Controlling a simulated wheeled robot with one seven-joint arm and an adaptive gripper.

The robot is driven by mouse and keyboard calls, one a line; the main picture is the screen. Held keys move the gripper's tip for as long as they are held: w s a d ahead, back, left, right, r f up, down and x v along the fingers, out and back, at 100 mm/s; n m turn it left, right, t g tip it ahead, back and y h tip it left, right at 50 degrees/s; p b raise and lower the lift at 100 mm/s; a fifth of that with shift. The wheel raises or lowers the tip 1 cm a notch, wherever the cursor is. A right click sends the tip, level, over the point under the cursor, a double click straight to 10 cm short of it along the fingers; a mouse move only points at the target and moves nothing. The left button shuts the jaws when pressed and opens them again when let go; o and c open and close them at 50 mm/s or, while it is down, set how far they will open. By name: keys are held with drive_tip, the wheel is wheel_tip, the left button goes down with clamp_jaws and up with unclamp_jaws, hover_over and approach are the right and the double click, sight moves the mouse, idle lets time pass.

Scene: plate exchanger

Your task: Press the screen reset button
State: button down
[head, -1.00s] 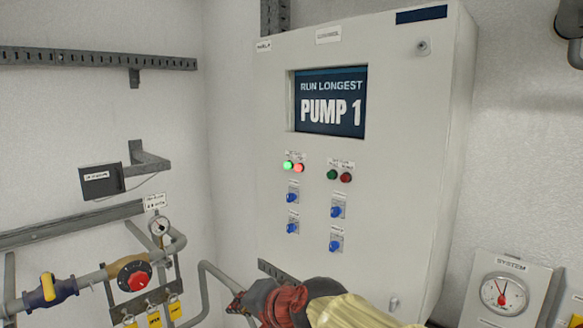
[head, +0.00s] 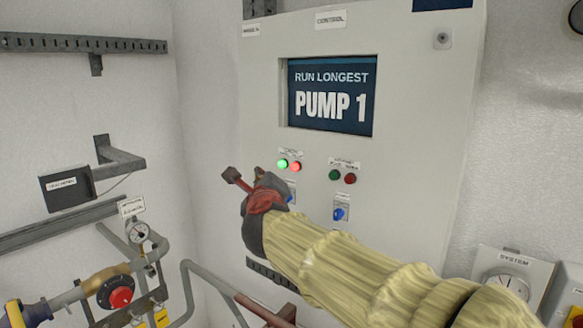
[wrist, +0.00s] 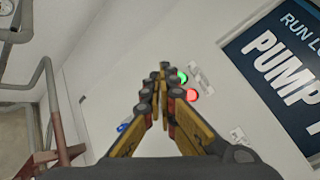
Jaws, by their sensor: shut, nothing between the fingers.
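The white control cabinet (head: 395,165) carries a screen (head: 330,97) reading "RUN LONGEST PUMP 1". Below the screen are a lit green button (head: 283,164) and a lit red button (head: 295,166). To their right are a dark green button (head: 335,174) and a dark red button (head: 350,178). Their labels are too small to read. My gripper (head: 246,178) is shut and empty, left of and below the lit pair. In the wrist view, its closed fingertips (wrist: 165,75) appear beside the lit green button (wrist: 182,76) and lit red button (wrist: 192,95); I cannot tell whether they touch the panel.
A blue knob (head: 340,214) shows below the dark pair; my arm covers other knobs. Pipes with a gauge (head: 138,232) and a red valve knob (head: 120,297) stand at lower left. A wall bracket (head: 118,160) juts out at left.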

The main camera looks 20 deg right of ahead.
sight(295, 167)
drive_tip(key=w+d+b, duration=0.2)
drive_tip(key=w+d, duration=0.3)
drive_tip(key=d, duration=0.2)
drive_tip(key=shift+w, duration=0.2)
idle(0.5)
drive_tip(key=shift+f, duration=0.1)
idle(1.3)
drive_tip(key=shift+w+d+b, duration=0.3)
drive_tip(key=shift+w+d, duration=0.2)
drive_tip(key=shift+d, duration=0.2)
idle(0.8)
drive_tip(key=shift+a, duration=0.15)
drive_tip(key=shift+s+a, duration=0.5)
drive_tip(key=shift+a, duration=0.1)
idle(0.4)
